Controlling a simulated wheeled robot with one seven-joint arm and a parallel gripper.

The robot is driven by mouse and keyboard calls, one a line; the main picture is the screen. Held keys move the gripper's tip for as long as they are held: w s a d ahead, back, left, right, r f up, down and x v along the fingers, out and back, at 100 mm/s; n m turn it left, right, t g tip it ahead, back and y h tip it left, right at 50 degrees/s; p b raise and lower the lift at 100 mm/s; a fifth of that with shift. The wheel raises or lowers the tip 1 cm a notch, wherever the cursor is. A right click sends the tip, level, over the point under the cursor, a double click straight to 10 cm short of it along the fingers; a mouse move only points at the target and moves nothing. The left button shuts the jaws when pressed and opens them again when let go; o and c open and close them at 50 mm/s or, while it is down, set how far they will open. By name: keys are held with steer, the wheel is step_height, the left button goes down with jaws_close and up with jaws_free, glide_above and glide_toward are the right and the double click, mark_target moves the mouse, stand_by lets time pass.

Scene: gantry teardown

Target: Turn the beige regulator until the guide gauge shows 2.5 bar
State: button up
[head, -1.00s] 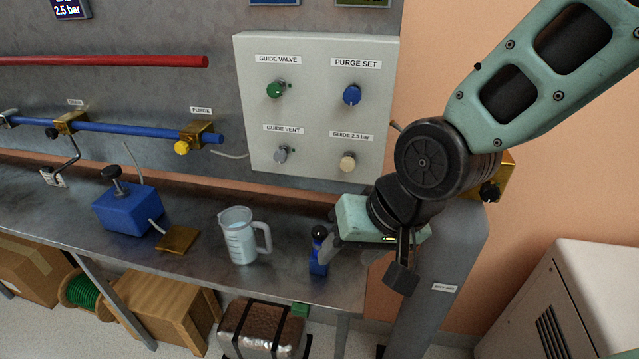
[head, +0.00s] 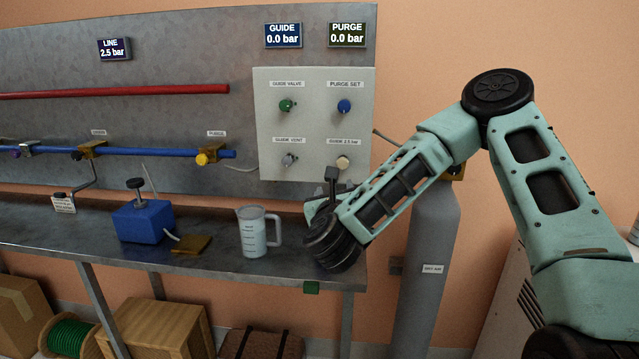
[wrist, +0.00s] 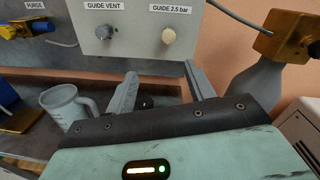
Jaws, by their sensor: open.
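The beige regulator (head: 342,162) is a round knob at the lower right of the pale control panel (head: 318,112), under a "GUIDE 2.5 bar" label. It also shows in the wrist view (wrist: 168,36). The guide gauge (head: 282,35), a dark display above the panel, reads 0.0 bar. My gripper (wrist: 162,70) is open and empty, its fingers pointing towards the panel. In the wrist view the knob appears just beyond the fingertips, between and above them, and apart from them. In the head view my gripper is just below the knob and its fingers are partly hidden by my wrist.
The panel also holds a green guide valve (head: 286,105), a blue purge set knob (head: 344,106) and a grey guide vent knob (head: 289,159). The line gauge (head: 114,48) reads 2.5 bar and the purge gauge (head: 347,35) 0.0 bar. A measuring jug (head: 252,238) stands on the bench.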

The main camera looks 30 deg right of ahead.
steer(key=m, duration=0.1)
steer(key=p, duration=0.3)
glide_toward(342, 165)
steer(key=shift+h, duration=0.4)
steer(key=x, duration=0.9)
steer(key=shift+a+f, duration=0.15)
steer(key=c, duration=1)
